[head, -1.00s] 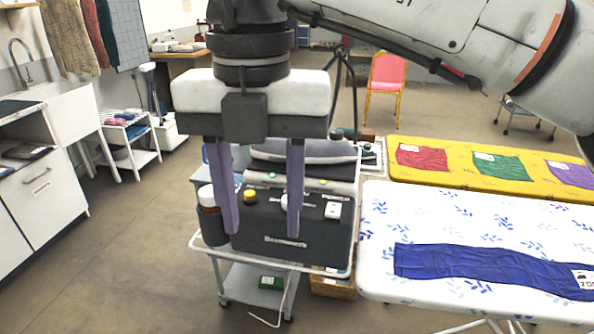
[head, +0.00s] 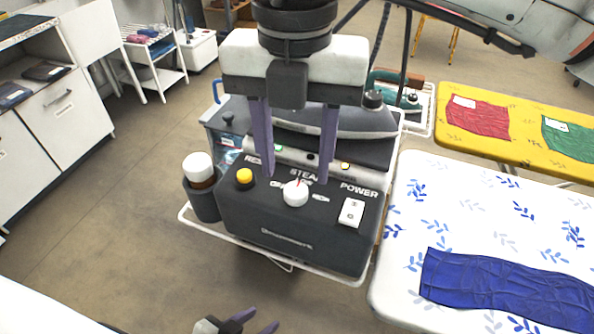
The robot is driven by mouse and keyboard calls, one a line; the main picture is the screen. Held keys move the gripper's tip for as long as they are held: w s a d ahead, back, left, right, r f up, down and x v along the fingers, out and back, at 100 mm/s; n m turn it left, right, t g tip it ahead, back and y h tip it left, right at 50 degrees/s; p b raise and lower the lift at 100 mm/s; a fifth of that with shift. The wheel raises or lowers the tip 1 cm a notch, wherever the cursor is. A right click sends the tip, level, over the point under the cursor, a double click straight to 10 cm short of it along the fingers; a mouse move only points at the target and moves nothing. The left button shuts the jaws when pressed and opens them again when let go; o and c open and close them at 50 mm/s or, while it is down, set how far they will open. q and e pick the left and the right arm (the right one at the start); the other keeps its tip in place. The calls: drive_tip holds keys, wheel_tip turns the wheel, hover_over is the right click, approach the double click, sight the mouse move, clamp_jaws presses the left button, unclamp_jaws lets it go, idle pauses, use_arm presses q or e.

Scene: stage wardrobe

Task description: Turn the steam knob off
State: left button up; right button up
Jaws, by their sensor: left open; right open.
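My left gripper (head: 262,320) is open and empty at the bottom edge of the picture.
A white POWER rocker switch (head: 351,212) is right of the knob and a yellow button (head: 244,176) is left. A white-capped bottle (head: 198,169) stands in a holder at the station's left. An ironing board (head: 405,285) with blue cloth (head: 500,286) is close on the right.

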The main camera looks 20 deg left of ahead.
sight(296, 189)
wheel_tip(296, 189, down, 4)
drive_tip(key=shift+r, duration=0.25)
drive_tip(key=shift+f, duration=0.3)
drive_tip(key=c, duration=1.1)
use_arm(q)
drive_tip(key=shift+w+r, duration=0.4)
drive_tip(key=shift+r, duration=0.05)
use_arm(e)
drive_tip(key=shift+o, duration=0.2)
